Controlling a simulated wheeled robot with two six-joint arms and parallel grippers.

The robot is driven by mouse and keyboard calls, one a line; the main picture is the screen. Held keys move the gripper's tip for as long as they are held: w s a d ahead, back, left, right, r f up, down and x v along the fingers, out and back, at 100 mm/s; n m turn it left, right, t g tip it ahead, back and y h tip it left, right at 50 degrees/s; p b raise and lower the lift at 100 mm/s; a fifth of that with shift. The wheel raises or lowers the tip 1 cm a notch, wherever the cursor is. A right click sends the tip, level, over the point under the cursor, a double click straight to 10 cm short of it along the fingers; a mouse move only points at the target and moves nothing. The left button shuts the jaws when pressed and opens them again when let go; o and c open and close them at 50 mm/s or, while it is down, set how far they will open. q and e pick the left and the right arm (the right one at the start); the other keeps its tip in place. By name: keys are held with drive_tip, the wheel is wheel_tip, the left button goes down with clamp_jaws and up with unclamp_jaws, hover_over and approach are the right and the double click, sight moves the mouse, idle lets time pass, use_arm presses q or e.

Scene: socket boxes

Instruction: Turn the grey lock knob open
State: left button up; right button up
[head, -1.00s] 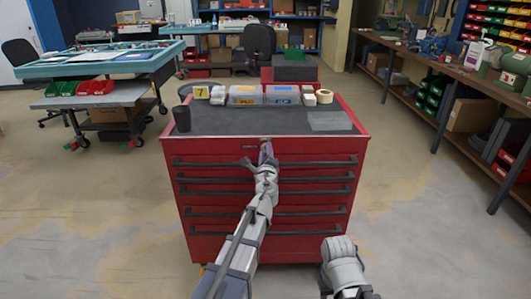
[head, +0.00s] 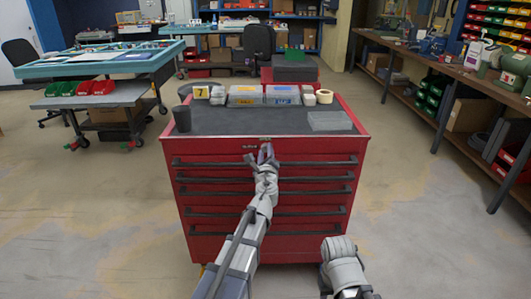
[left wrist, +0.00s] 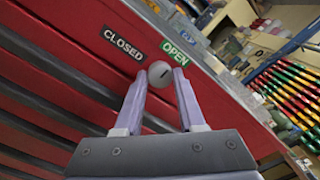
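The grey lock knob (left wrist: 160,73) is a small round knob with a dark mark on the red cabinet front, below the black CLOSED label (left wrist: 124,42) and the green OPEN label (left wrist: 175,52). My left gripper (left wrist: 161,76) has its two pale fingertips on either side of the knob, appearing to touch it. The view is rolled, so the cabinet looks tilted. In the head view my left gripper (head: 265,152) is at the top middle of the red cabinet (head: 183,218) and hides the knob. My right gripper does not show; only part of that arm is at the bottom.
Dark drawer handles (head: 315,178) cross the cabinet front below the gripper. Floor is open on both sides. A workbench (head: 440,75) stands at right.

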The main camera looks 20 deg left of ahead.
use_arm(q)
drive_tip(key=o, duration=0.5)
drive_tip(key=shift+c, duration=0.2)
drive_tip(key=shift+s, duration=0.15)
drive_tip(key=v, duration=0.7)
drive_tip(key=shift+s, duration=0.3)
drive_tip(key=shift+d, duration=0.15)
